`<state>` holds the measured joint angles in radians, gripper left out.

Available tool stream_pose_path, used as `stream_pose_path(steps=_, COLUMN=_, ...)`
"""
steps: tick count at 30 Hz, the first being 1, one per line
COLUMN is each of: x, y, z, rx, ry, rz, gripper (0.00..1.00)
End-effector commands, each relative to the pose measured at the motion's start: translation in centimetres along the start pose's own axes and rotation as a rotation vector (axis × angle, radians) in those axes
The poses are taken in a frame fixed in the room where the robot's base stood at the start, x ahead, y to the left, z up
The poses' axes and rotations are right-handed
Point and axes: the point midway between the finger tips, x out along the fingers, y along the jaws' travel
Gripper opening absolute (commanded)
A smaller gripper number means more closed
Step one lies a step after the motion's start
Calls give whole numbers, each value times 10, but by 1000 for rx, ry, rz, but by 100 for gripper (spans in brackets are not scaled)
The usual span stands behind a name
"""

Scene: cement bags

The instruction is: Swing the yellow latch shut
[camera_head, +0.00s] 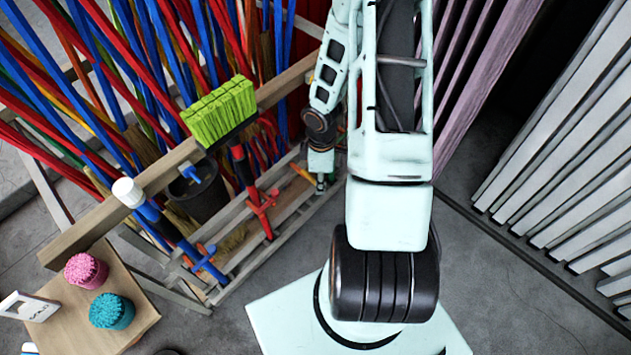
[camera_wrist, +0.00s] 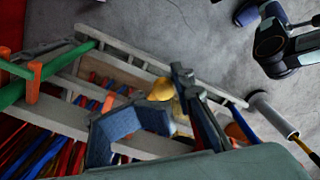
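A small rounded yellow piece (camera_wrist: 161,90), which may be the latch, shows in the wrist view just beyond my fingertips, partly hidden by them. I cannot tell whether it is swung open or shut. My gripper (camera_wrist: 176,108) has blue-grey fingers close to this piece, with only a narrow gap visible between them. Contact is unclear. In the head view, my gripper (camera_head: 320,187) points down at the right end of the wooden rack, and no yellow latch can be made out clearly there.
The wooden rack (camera_head: 110,212) holds many red and blue handles and a green brush (camera_head: 219,108). A small table (camera_head: 140,318) with pink and teal brushes stands at lower left. Grey-white slats (camera_head: 565,150) line the right. Grey floor lies between.

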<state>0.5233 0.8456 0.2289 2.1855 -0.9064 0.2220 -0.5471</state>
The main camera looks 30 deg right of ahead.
Motion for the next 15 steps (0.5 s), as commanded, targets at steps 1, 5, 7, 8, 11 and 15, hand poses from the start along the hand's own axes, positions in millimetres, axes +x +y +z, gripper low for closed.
stream_pose_path(steps=1, x=-5, y=3, z=-1, rx=-4, ry=1, rz=8, gripper=23)
stream_pose_path(steps=5, x=-8, y=3, z=-3, rx=-9, ry=2, rz=10, gripper=23)
stream_pose_path(steps=7, x=-8, y=4, z=-3, rx=-11, ry=3, rz=11, gripper=23)
stream_pose_path(steps=8, x=-9, y=4, z=-4, rx=-11, ry=3, rz=12, gripper=23)
stream_pose_path(steps=11, x=-10, y=5, z=-4, rx=-13, ry=4, rz=12, gripper=23)
stream_pose_path(steps=15, x=-11, y=8, z=-5, rx=-13, ry=5, rz=13, gripper=23)
